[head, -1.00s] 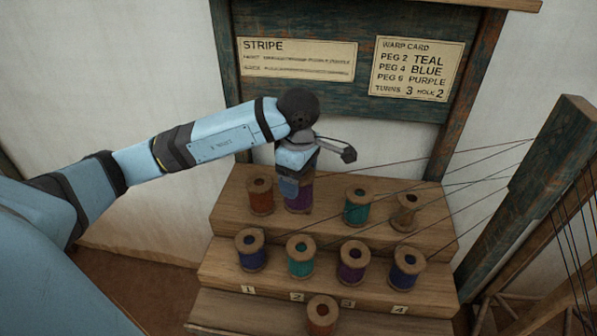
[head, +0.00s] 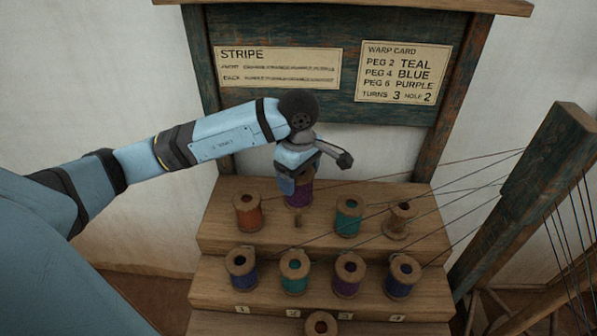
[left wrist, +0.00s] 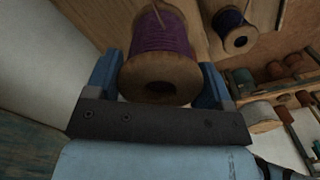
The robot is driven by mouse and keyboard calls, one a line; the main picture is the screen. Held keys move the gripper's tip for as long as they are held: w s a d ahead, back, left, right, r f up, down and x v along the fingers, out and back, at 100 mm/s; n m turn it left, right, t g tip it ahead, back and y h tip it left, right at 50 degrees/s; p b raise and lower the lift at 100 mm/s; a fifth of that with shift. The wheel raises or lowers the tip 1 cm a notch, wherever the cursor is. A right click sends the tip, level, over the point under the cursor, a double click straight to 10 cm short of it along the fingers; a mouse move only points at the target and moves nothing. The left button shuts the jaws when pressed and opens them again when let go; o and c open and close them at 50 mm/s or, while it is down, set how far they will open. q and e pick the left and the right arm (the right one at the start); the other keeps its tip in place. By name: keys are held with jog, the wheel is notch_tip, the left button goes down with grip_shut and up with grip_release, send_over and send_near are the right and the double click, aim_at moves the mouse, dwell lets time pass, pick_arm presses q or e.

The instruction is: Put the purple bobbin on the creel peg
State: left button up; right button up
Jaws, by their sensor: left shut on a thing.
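The purple bobbin (head: 299,196) is held in my left gripper (head: 298,182), above the upper step of the creel. In the left wrist view the purple bobbin (left wrist: 160,65) sits between the two blue fingers, its wooden flange facing the camera. My right gripper is out of view.
The lower step holds a row of bobbins, including a teal one (head: 294,271) and a purple one (head: 347,274). Warp threads run right to a wooden loom post (head: 545,190). The warp card (head: 403,73) lists peg 6 purple.

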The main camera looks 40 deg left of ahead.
pick_arm(q)
notch_tip(320, 180, down, 8)
jog(key=b, duration=0.5)
jog(key=shift+f+b, duration=0.25)
jog(key=shift+b, duration=0.1)
jog(key=shift+f+b, duration=0.3)
jog(key=shift+f, duration=0.05)
jog(key=o, duration=1)
jog(key=shift+c, duration=0.2)
notch_tip(320, 180, up, 7)
jog(key=p, duration=0.3)
